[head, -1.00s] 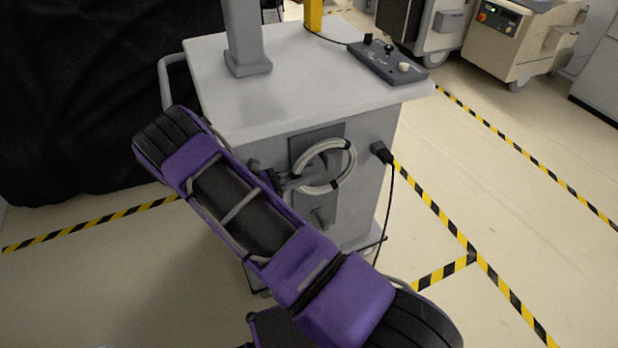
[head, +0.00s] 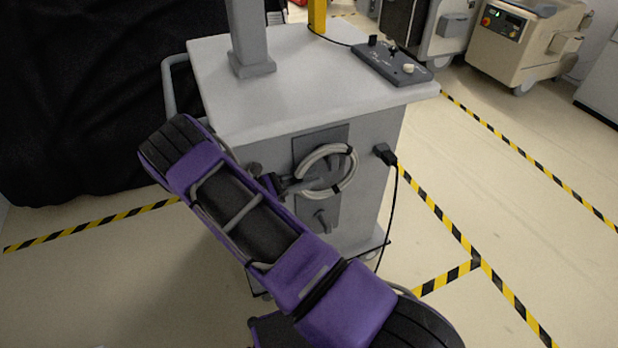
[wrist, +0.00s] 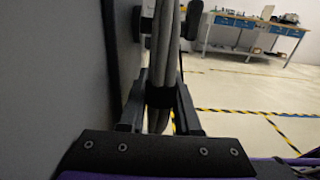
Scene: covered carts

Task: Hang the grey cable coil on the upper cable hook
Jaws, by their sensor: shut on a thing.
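The grey cable coil (head: 351,174) is a pale ring with dark ties, in front of the dark hook plate (head: 333,133) on the cart's side. My gripper (head: 284,185) is shut on the coil's left side. In the wrist view the coil (wrist: 163,50) stands upright, edge-on between the fingers (wrist: 158,105). Dark hook parts (wrist: 193,20) show on both sides of it there, so the upper hook seems to reach through the ring. I cannot tell whether the coil rests on it. The lower hook (head: 321,219) is empty below the ring.
The grey cart (head: 290,100) carries a post (head: 248,40) and a control box (head: 392,65). A black plug and cable (head: 386,154) hang right of the plate. A black-covered object (head: 70,100) stands at left. Open floor (head: 500,180) lies to the right.

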